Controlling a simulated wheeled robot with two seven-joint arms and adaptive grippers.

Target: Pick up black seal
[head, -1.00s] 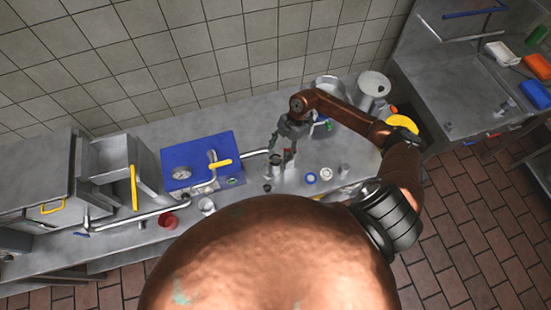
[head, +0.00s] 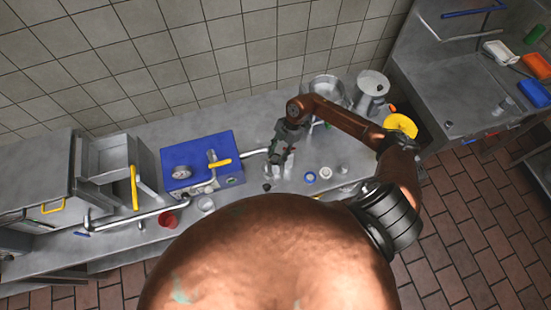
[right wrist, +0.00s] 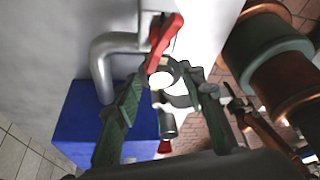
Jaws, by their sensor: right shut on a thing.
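My right gripper (head: 280,168) is low over the steel counter, right of the blue machine. In the right wrist view its green-grey fingers (right wrist: 165,82) are closed on a dark ring, the black seal (right wrist: 174,66). A bright white patch shows through the middle of the seal. In the head view the gripper hides the seal. My left gripper is not in view.
The blue machine (head: 200,158) with a yellow handle stands left of the gripper. A blue ring (head: 310,177) and a white ring (head: 326,172) lie to the right. Behind are a pot (head: 326,88) and a canister (head: 372,88). A red cup (head: 167,219) stands front left.

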